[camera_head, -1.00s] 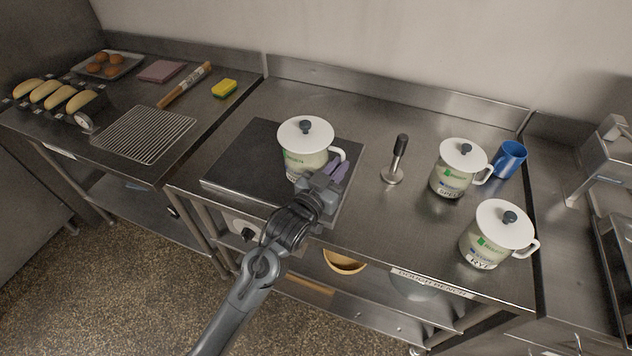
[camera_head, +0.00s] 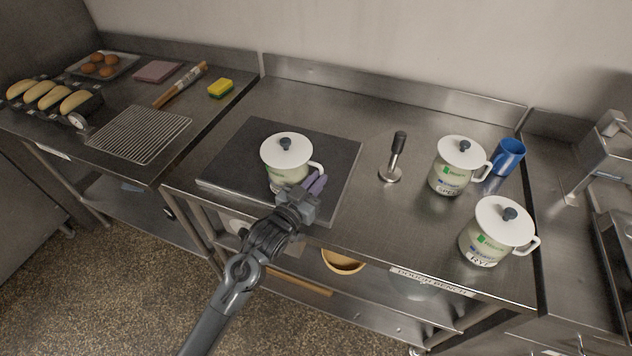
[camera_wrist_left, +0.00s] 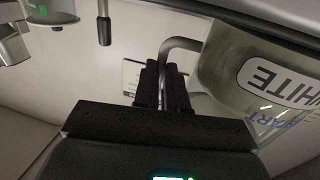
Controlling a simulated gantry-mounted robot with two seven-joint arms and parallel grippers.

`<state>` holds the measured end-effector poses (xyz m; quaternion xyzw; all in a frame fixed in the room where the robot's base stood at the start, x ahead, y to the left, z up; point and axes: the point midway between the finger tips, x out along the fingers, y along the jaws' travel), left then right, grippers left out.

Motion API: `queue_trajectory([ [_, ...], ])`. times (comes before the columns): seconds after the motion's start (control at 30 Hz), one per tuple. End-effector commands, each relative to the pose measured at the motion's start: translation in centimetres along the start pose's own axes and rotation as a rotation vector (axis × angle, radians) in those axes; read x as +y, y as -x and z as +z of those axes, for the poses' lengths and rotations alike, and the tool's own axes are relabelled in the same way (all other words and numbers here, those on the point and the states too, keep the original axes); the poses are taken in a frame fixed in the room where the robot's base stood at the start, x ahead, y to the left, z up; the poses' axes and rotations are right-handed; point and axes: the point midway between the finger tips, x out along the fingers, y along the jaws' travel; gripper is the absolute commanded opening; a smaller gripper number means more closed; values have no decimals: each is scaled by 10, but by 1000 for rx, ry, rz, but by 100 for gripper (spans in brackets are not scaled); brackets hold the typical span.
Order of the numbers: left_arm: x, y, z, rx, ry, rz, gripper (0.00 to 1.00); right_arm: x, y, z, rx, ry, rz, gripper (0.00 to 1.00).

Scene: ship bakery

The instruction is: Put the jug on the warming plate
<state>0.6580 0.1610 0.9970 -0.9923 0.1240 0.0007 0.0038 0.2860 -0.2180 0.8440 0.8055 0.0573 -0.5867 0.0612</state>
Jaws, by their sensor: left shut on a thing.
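The jug (camera_head: 284,169), pale with a white lid and dark knob, is upright over the dark warming plate (camera_head: 232,165) in the head view. Whether its base touches the plate I cannot tell, as my gripper hides part of it. My left gripper (camera_head: 314,184) is shut on the jug's handle at its right side. In the left wrist view the jug (camera_wrist_left: 228,68) carries a label reading WHITE, and its handle (camera_wrist_left: 182,44) runs between the dark fingers (camera_wrist_left: 165,85). My right gripper is not in view.
Two similar lidded jugs (camera_head: 458,166) (camera_head: 497,232), a blue mug (camera_head: 508,157) and a tamper-like tool (camera_head: 396,157) stand to the right. A wire rack (camera_head: 138,134) and a yellow sponge (camera_head: 221,88) lie on the left counter. The bench between plate and tamper is clear.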

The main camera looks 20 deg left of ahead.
Motion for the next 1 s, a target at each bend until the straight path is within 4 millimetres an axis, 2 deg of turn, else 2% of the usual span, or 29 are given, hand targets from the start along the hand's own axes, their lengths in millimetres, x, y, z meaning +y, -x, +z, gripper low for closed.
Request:
queue_trajectory([
  [0.07, 0, 0, -4, 8, -2, 0, 0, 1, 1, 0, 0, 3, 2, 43],
  [0.33, 0, 0, -1, 8, -2, 0, 0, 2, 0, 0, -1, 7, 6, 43],
  [0.37, 0, 0, 1, 2, 0, 0, 16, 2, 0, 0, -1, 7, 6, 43],
  [0.5, 0, 0, 1, 2, 0, 0, 37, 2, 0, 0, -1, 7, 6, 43],
  [0.87, 0, 0, -2, 2, 0, 0, 37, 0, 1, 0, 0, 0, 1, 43],
  [1.0, 0, 12, -1, 0, 0, 0, 37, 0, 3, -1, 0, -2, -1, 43],
])
